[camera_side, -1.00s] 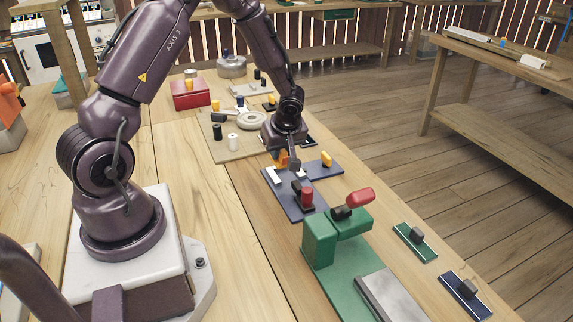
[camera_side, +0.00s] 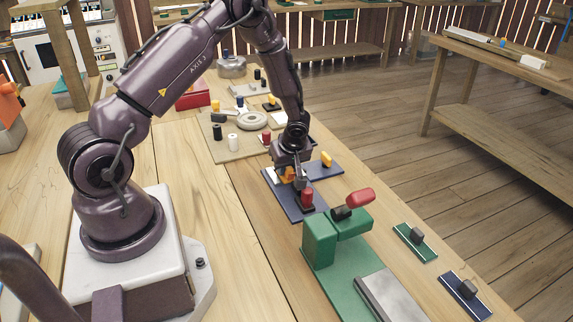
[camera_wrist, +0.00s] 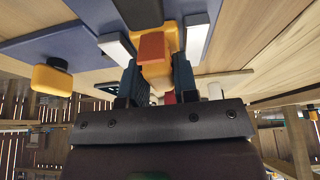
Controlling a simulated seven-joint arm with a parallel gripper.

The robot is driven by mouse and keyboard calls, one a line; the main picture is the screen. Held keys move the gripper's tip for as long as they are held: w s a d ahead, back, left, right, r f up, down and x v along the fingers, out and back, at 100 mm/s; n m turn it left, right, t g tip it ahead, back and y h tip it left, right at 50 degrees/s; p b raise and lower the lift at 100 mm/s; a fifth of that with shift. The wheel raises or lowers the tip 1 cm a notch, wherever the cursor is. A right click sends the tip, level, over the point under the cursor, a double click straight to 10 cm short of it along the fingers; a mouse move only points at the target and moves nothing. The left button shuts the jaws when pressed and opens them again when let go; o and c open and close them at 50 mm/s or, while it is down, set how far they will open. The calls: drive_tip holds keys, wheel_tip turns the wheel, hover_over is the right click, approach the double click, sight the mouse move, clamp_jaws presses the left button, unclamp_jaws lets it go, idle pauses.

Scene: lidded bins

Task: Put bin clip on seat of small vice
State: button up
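The piece I take as the bin clip is yellow with an orange-red block (camera_wrist: 153,47); it shows partly in the side view (camera_side: 289,174). My gripper (camera_wrist: 157,84) has a finger on each side of it and appears shut on it. The piece I take as the small vice is a blue base (camera_side: 283,194) with white blocks (camera_side: 271,175) and a red-topped dark lever (camera_side: 307,197). In the wrist view, white bars (camera_wrist: 116,46) flank the clip near the blue base (camera_wrist: 65,42). I cannot tell whether the clip touches the base.
A yellow knob (camera_side: 326,159) stands on the far right arm of the blue base. A larger green vice (camera_side: 320,243) with a red handle stands in front. Small green (camera_side: 404,238) and blue (camera_side: 478,306) plates lie right. A board with several pegs (camera_side: 222,152) lies behind.

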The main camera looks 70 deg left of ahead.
drive_tip(key=shift+o, duration=1.3)
